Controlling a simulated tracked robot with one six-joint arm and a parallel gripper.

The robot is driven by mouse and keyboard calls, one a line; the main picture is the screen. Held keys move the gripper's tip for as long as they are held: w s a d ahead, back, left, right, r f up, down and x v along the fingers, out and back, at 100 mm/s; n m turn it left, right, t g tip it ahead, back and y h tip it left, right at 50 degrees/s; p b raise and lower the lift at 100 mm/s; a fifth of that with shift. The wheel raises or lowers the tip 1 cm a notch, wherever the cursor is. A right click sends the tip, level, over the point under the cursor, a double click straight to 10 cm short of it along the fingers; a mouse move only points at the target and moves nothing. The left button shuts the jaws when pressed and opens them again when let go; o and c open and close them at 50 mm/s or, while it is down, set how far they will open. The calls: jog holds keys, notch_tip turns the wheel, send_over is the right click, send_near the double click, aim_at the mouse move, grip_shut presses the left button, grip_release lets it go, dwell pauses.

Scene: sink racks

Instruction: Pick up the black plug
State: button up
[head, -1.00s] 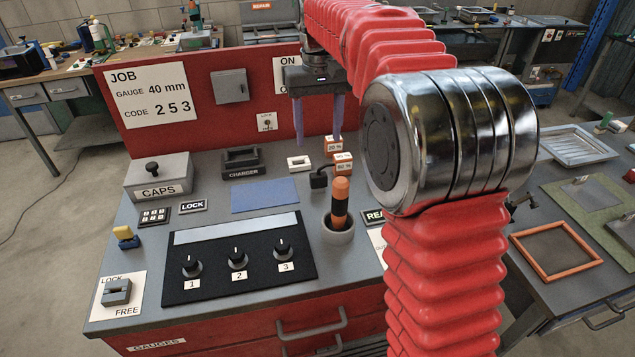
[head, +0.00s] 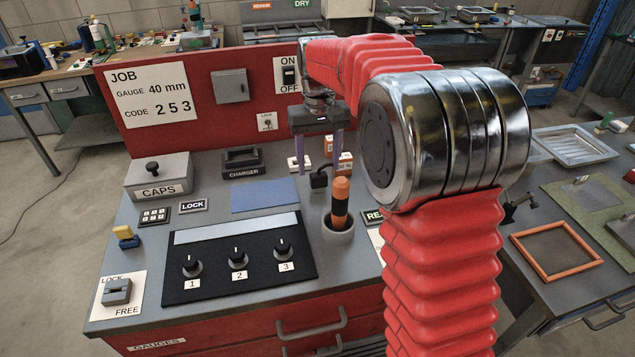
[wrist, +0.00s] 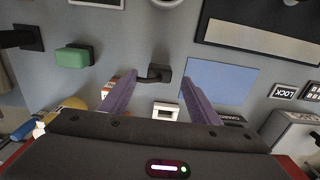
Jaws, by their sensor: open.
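The black plug (head: 319,181) sits on the grey bench top, in front of the white socket plate (head: 299,163) and left of the orange-and-white labelled boxes (head: 344,160). In the wrist view the plug (wrist: 161,73) shows with a short dark cable at its left. My gripper (head: 317,168) is open, with purple fingers pointing down. In the head view the fingers are over the plug's area, and in the wrist view they appear on either side of it. The fingers look empty. The exact gap in height between fingertips and plug is hard to tell.
A grey cup (head: 338,231) holding an orange-and-black handle stands in front of the plug. A blue mat (head: 265,195) lies to its left, and the black charger dock (head: 243,162) is behind the mat. A green block (wrist: 73,57) shows in the wrist view.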

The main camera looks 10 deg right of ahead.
aim_at(319, 174)
jog(key=shift+f, duration=2.6)
jog(key=shift+w, duration=0.1)
jog(key=shift+c, duration=0.4)
jog(key=c, duration=1.1)
